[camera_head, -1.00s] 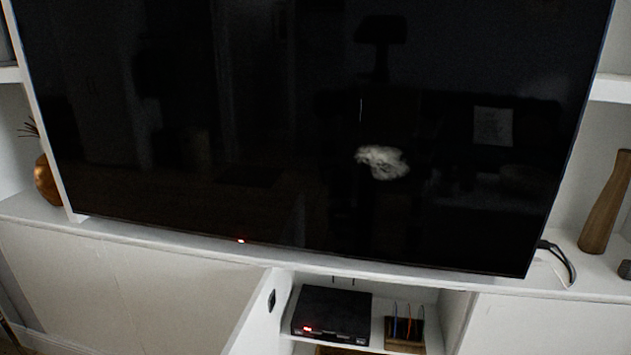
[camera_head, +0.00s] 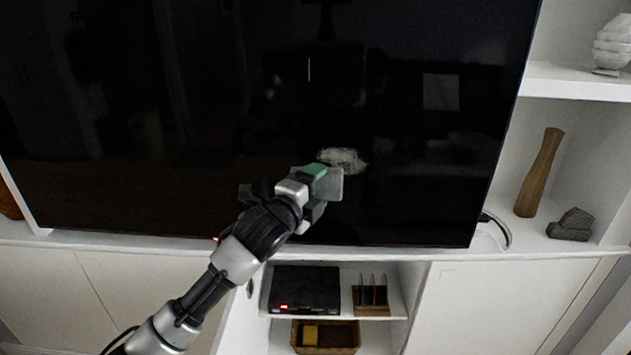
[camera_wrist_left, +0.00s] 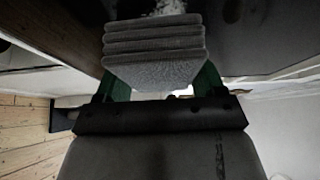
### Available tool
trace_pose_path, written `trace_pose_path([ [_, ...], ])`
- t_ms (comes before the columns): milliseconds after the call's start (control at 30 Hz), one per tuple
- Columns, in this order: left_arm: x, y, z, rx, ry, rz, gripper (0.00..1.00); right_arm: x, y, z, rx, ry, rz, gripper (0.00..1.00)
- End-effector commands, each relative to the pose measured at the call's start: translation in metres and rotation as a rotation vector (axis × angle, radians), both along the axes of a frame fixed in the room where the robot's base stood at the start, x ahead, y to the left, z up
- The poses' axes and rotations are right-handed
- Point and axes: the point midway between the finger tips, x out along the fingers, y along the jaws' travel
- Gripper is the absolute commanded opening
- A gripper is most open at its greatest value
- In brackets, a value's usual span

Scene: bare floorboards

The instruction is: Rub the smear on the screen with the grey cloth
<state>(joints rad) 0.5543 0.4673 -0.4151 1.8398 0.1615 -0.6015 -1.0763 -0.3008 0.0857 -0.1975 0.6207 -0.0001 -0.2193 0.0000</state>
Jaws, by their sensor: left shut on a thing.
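The large black screen (camera_head: 230,110) fills the upper part of the head view. A whitish smear (camera_head: 343,160) lies on its lower middle. My left gripper (camera_head: 314,182) is just below the smear, in front of the screen, shut on the folded grey cloth (camera_head: 330,187). In the left wrist view the cloth (camera_wrist_left: 155,55) is a thick layered pad between the green fingers, with part of the smear (camera_wrist_left: 168,7) beyond it. I cannot tell whether the cloth touches the screen. My right gripper is not in view.
Below the screen, an open cabinet holds a black box (camera_head: 305,290), a small rack (camera_head: 370,296) and a basket (camera_head: 345,335). A wooden vase (camera_head: 540,173) and a grey stone piece (camera_head: 571,224) stand at the right. A cable (camera_head: 497,229) hangs near the screen's corner.

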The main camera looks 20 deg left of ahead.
Motion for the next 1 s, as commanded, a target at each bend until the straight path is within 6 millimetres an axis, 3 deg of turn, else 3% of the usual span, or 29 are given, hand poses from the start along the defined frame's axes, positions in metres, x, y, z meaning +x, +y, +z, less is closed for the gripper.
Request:
trace_pose_path([
  [600,0.052,0.013,0.0,-0.002,-0.002,0.0,0.51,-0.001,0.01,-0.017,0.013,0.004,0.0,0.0],
  [1000,0.057,0.014,0.001,-0.001,-0.002,-0.001,0.51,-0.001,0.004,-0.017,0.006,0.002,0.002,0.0],
])
